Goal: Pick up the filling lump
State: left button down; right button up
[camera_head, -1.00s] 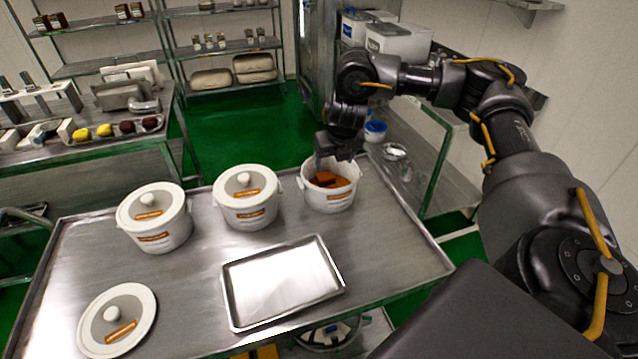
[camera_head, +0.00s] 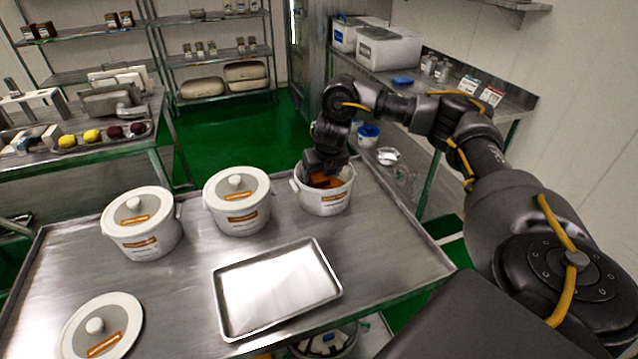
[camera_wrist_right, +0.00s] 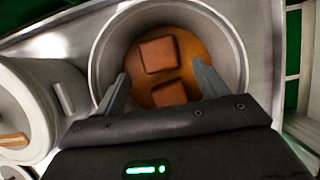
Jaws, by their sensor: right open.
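The open white pot (camera_head: 325,204) stands at the back right of the steel table. Brown-orange filling shows inside it. In the right wrist view two filling lumps lie inside the pot (camera_wrist_right: 237,62): one squarish lump (camera_wrist_right: 159,54) farther in and one lump (camera_wrist_right: 170,93) nearer my gripper. My right gripper (camera_head: 322,176) reaches down into the pot's mouth. Its fingers (camera_wrist_right: 160,85) are open and apart, with the nearer lump between them and the farther one just beyond; contact cannot be told. My left gripper is not in view.
Two lidded white pots (camera_head: 143,224) and (camera_head: 237,203) stand left of the open pot. A loose lid (camera_head: 100,330) lies at the front left. An empty metal tray (camera_head: 277,287) lies at the front middle. A side bench (camera_head: 513,103) stands to the right.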

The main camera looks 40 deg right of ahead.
aim_at(320, 179)
jog(key=x, duration=0.4)
jog(key=shift+w+d+b, duration=0.1)
jog(key=shift+b, duration=0.2)
jog(key=c, duration=1.1)
jog(key=shift+r, duration=0.1)
